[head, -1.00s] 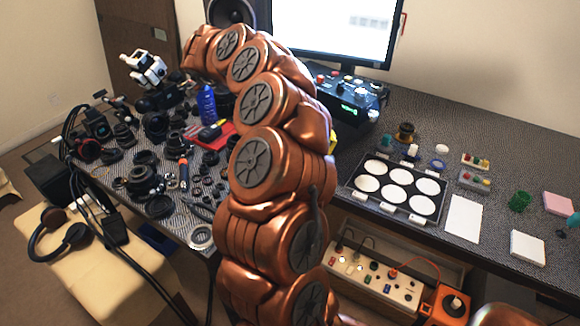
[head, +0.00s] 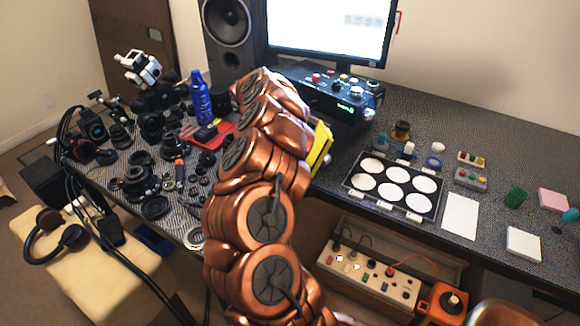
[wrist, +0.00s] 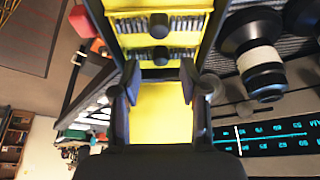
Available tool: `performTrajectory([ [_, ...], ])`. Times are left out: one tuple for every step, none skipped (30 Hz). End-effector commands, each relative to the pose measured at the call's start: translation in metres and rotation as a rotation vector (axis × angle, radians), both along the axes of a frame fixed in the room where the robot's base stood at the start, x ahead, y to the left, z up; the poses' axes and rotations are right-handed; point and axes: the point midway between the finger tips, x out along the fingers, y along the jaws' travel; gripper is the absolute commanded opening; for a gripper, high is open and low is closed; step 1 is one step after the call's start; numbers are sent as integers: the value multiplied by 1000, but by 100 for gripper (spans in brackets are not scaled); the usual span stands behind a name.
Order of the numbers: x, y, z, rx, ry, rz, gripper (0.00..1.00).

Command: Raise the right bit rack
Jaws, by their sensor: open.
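A yellow case (wrist: 160,102) with dark edges fills the middle of the wrist view. Rows of small dark bits sit in two racks across it, an upper one (wrist: 185,24) and a lower one (wrist: 182,53), each with a black knob at its middle. I cannot tell which is the right bit rack. My gripper (wrist: 160,78) is open, its two dark fingers spread in front of the yellow case below the lower rack's knob, with nothing visible between them. In the head view a yellow edge (head: 320,146) shows beside my arm, which hides my gripper and most of the case.
In the wrist view a dark lens-like part (wrist: 258,60) is close on the right, near a strip with glowing cyan numbers (wrist: 275,133). In the head view lens parts crowd the left tabletop. A black tray (head: 393,187) with white discs lies to the right of my arm.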

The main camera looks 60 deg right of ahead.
Motion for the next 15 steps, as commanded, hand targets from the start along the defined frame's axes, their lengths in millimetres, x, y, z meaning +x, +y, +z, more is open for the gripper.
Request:
performTrajectory([
  [-3, -2, -7, 2, 2, -1, 44],
  [-4, -3, -10, 1, 2, -1, 44],
  [-5, -5, -14, 1, 2, -1, 44],
  [-6, -6, -17, 1, 2, -1, 44],
  [-6, -6, -19, 1, 2, -1, 44],
  [-7, -7, -22, 1, 1, 0, 44],
  [-8, -8, -24, 0, 0, -1, 44],
  [-8, -8, -25, 0, 0, -1, 44],
  [-8, -9, -27, -1, -1, -1, 44],
  [-8, -9, -27, -2, -2, 0, 44],
  [-8, -9, -27, -2, -2, 0, 44],
  [-8, -9, -28, -2, -2, 0, 44],
  [-8, -9, -27, -2, -2, 0, 44],
  [-8, -9, -27, -2, -2, 0, 44],
  [-8, -9, -27, -2, -2, 0, 44],
])
